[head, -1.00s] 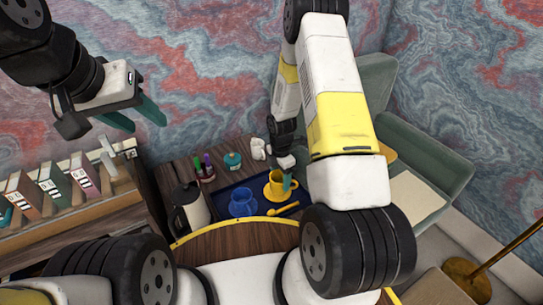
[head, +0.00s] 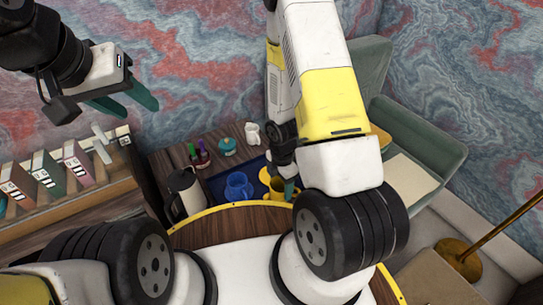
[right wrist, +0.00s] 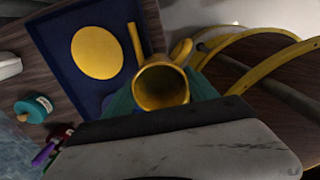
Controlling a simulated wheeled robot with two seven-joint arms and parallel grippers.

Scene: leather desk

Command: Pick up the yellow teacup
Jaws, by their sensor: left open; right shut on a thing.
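The yellow teacup (right wrist: 160,87) is between the teal fingers of my right gripper (right wrist: 165,92), which is shut on it. In the head view the cup (head: 277,188) is partly hidden by my right gripper (head: 287,184). The yellow saucer (right wrist: 97,52) lies empty on the dark blue tray (right wrist: 90,92), apart from the cup. A yellow spoon (right wrist: 132,42) lies beside the saucer. My left gripper (head: 130,104) is open and empty, high at the left, far from the cup.
A blue cup (head: 238,187) stands on the tray, left of the yellow cup. A kettle (head: 186,192), a teal jar (head: 227,146) and a white object (head: 252,132) stand around the tray. A shelf with binders (head: 75,165) is at left, a green armchair (head: 430,125) at right.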

